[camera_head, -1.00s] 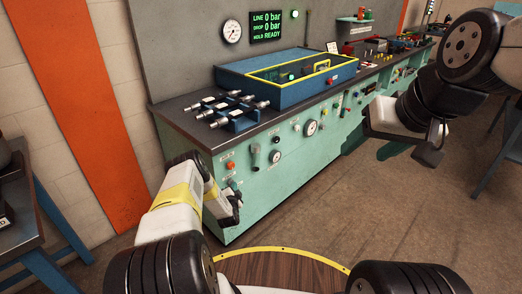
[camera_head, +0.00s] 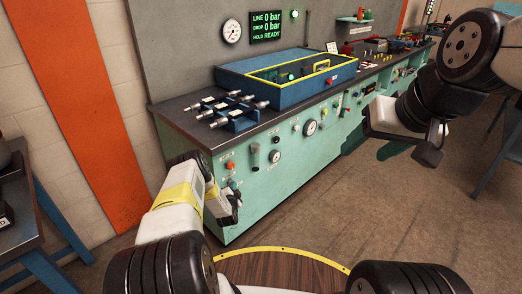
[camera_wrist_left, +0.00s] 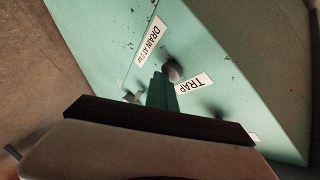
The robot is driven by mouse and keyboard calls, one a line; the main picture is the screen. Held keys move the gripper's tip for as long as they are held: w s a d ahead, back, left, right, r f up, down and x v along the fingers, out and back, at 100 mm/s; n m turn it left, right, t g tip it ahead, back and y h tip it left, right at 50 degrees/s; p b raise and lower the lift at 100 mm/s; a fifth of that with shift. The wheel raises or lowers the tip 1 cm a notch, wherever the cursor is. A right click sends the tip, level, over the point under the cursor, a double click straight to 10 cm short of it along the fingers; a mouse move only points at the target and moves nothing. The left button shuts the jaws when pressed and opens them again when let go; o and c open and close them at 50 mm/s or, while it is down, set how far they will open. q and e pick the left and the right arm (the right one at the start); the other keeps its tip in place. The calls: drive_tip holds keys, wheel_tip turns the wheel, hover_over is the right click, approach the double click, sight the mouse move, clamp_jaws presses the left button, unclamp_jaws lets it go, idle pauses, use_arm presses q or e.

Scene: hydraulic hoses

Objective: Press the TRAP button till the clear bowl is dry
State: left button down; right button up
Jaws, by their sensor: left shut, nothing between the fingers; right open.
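The white TRAP label (camera_wrist_left: 196,83) is on the green bench front in the left wrist view. A dark round button (camera_wrist_left: 173,69) sits beside it. My left gripper (camera_wrist_left: 160,80) is shut and empty, its fingertips right beside this button; I cannot tell whether they touch it. In the head view my left gripper (camera_head: 232,204) is at the near left end of the bench front and hides part of the panel. My right gripper (camera_head: 432,147) is open, in the air at the right, away from the panel. I cannot make out the clear bowl or its contents for certain.
The green bench (camera_head: 290,160) carries a blue tray (camera_head: 290,88) and a hose fitting block (camera_head: 232,112). A wall display (camera_head: 268,26) reads LINE 0 bar, DROP 0 bar, HOLD READY. A DRAIN label (camera_wrist_left: 146,41) is near the button.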

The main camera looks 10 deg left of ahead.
use_arm(q)
drive_tip(key=shift+w+a+r+y, duration=0.15)
drive_tip(key=shift+a+r+y, duration=0.15)
drive_tip(key=shift+a+r, duration=0.3)
drive_tip(key=s+d, duration=0.4)
drive_tip(key=d, duration=0.1)
drive_tip(key=shift+d+f, duration=0.2)
drive_tip(key=shift+f, duration=0.15)
